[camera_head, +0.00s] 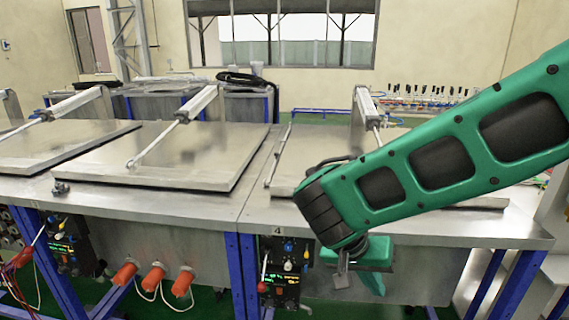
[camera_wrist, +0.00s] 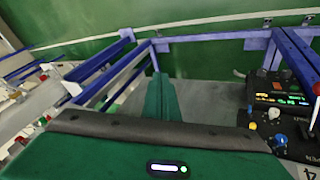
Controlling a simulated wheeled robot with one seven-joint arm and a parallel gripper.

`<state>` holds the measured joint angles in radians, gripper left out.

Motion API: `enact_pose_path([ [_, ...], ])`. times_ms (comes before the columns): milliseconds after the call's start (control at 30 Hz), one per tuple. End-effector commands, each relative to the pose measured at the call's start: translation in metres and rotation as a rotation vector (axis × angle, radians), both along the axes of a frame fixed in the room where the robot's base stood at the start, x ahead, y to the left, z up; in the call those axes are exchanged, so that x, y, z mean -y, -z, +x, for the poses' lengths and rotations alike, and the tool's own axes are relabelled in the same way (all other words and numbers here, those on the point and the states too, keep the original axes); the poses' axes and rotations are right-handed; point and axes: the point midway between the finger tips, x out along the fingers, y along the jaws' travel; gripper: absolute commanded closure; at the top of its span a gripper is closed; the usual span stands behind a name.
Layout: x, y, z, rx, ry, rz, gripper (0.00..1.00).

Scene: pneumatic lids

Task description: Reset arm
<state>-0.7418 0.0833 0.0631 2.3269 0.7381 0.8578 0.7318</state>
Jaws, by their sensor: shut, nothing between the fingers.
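My green arm reaches in from the right in the head view and bends down at a dark wrist joint in front of the steel bench (camera_head: 440,225). My gripper (camera_head: 372,284) hangs below the wrist at the bench's front edge, to the right of a black control panel (camera_head: 285,262) marked 4. In the wrist view my gripper (camera_wrist: 160,95) shows as green fingers shut together with nothing between them. The same kind of panel (camera_wrist: 283,100), with lit displays and knobs, is at the right there. The fingers are apart from it.
Closed flat lids (camera_head: 180,155) lie on the benches, with pneumatic cylinders (camera_head: 195,103) above them. A second panel (camera_head: 65,245) and several orange plugs (camera_head: 153,278) are on the left front. Blue frame legs (camera_head: 240,270) stand below. Green floor (camera_wrist: 210,60) shows in the wrist view.

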Motion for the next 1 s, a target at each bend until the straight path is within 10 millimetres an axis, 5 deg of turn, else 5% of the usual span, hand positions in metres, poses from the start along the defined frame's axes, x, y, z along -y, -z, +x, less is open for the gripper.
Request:
enact_pose_path([
  [200,0.084,-0.015,-0.018,-0.095,0.072,0.097,1.0],
  [500,0.166,-0.027,-0.072,-0.168,0.121,0.263,1.0],
  [733,0.203,-0.033,-0.124,-0.166,0.125,0.397,1.0],
  [1000,0.216,-0.036,-0.166,-0.132,0.102,0.497,1.0],
])
